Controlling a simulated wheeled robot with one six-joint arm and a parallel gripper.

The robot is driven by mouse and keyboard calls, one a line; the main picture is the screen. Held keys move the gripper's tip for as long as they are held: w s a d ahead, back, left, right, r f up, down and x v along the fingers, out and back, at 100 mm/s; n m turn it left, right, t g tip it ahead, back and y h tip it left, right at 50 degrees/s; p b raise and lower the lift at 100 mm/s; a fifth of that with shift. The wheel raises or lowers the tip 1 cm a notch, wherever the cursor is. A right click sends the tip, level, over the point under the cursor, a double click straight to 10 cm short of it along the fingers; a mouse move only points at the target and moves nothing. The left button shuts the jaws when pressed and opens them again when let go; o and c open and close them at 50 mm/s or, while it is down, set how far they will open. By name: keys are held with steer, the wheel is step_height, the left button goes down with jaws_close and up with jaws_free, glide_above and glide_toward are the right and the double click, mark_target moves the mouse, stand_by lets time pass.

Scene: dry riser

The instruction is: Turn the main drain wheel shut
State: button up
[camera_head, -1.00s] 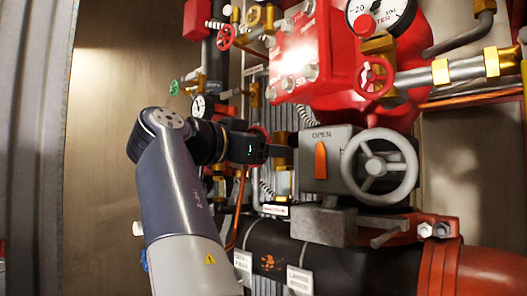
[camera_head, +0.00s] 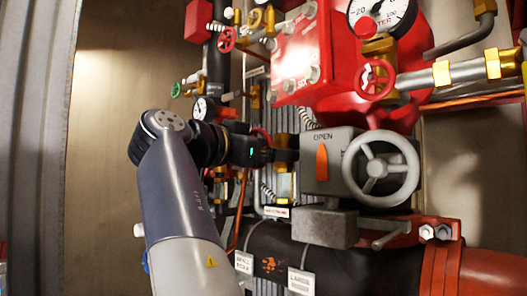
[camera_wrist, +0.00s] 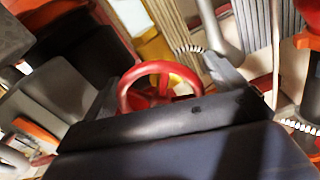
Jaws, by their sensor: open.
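A small red handwheel (camera_wrist: 160,88), which I take to be the main drain wheel, sits between my gripper's fingers in the wrist view. In the head view only a bit of its red rim (camera_head: 262,134) shows; my gripper hides the rest. My gripper (camera_wrist: 165,72) is open, with one dark finger on each side of the wheel. Whether either finger touches the rim I cannot tell. In the head view my gripper (camera_head: 285,155) points right, in front of a brass fitting (camera_head: 284,182).
A grey gearbox marked OPEN (camera_head: 321,165) with a large grey handwheel (camera_head: 380,168) stands close right of my gripper. A red box (camera_head: 304,55), a gauge (camera_head: 382,14) and other small wheels are above. A wide black pipe (camera_head: 345,265) runs below. Bare wall lies left.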

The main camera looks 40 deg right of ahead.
steer(key=shift+a, duration=0.1)
steer(key=a, duration=1)
steer(key=shift+s+a, duration=0.35)
steer(key=shift+s, duration=0.05)
steer(key=shift+d, duration=0.1)
steer(key=d, duration=1)
steer(key=shift+w+d, duration=0.35)
steer(key=shift+w, duration=0.1)
